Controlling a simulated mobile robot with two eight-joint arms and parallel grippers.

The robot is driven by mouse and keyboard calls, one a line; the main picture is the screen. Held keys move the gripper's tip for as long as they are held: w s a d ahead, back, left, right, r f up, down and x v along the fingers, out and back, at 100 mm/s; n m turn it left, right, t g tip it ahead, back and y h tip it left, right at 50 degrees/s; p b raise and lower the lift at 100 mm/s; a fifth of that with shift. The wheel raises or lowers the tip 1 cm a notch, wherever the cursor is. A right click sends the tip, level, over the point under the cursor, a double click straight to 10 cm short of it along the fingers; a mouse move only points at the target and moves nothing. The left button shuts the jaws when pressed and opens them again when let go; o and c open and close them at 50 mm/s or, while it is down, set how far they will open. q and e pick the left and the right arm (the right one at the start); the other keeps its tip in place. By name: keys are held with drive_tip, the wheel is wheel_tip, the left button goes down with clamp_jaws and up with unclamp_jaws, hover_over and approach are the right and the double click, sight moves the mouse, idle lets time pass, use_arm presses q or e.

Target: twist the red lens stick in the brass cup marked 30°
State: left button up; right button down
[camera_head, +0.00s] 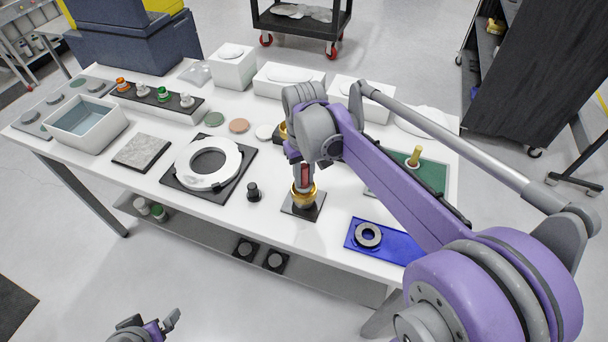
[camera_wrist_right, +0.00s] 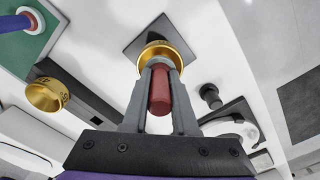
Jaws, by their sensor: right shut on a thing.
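The red lens stick (camera_head: 305,174) stands in a brass cup (camera_head: 304,196) on a dark square plate near the table's front edge. In the right wrist view the red stick (camera_wrist_right: 160,90) lies between the two grey fingers of my right gripper (camera_wrist_right: 160,66), which is shut on it. The fingertips are at the mouth of the brass cup (camera_wrist_right: 176,50). No 30° mark can be read on this cup. In the head view my right gripper (camera_head: 304,178) points down over the cup. My left gripper (camera_head: 160,326) is low at the bottom edge, away from the table; its jaw gap is unclear.
A second brass cup (camera_wrist_right: 48,96) with dark marks stands nearby, mostly hidden behind my arm in the head view. A black knob (camera_head: 253,191) and a white ring (camera_head: 208,164) are left of the held cup. A blue plate (camera_head: 384,241) with a dark ring is to the right.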

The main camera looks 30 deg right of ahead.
drive_tip(key=shift+f+b, duration=0.4)
drive_tip(key=shift+f, duration=0.3)
idle(0.7)
drive_tip(key=n, duration=0.4)
drive_tip(key=shift+n, duration=0.4)
drive_tip(key=m, duration=0.9)
